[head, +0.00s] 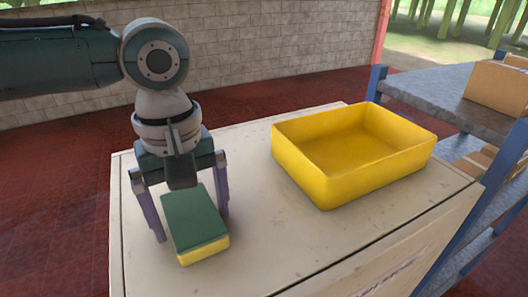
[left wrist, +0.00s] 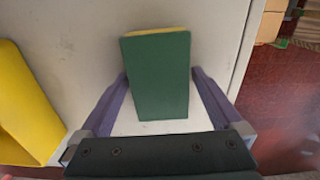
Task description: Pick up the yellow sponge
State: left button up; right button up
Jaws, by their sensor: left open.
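The yellow sponge (head: 199,222) has a dark green top layer and lies flat on a pale wooden crate top (head: 270,240). My left gripper (head: 193,228) is open and points down over the sponge, with one purple finger on each side of it. In the left wrist view, the sponge (left wrist: 160,75) sits between and beyond the two fingers of the gripper (left wrist: 158,75). Gaps show between the fingers and the sponge's sides. My right gripper is not in view.
An empty yellow bin (head: 300,172) stands on the crate top to the right of the sponge. A shelf with blue posts (head: 430,90) holding a cardboard box (head: 497,88) is at the right. The crate top's front middle is clear.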

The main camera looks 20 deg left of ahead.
pick_arm(q)
jog(key=c, duration=1.1)
jog(key=shift+r, duration=0.2)
notch_tip(320, 180, up, 14)
jog(key=b, duration=0.4)
notch_tip(320, 180, up, 6)
jog(key=p, duration=0.2)
send_over(192, 211)
jog(key=shift+s+f, duration=0.1)
jog(key=shift+f, duration=0.05)
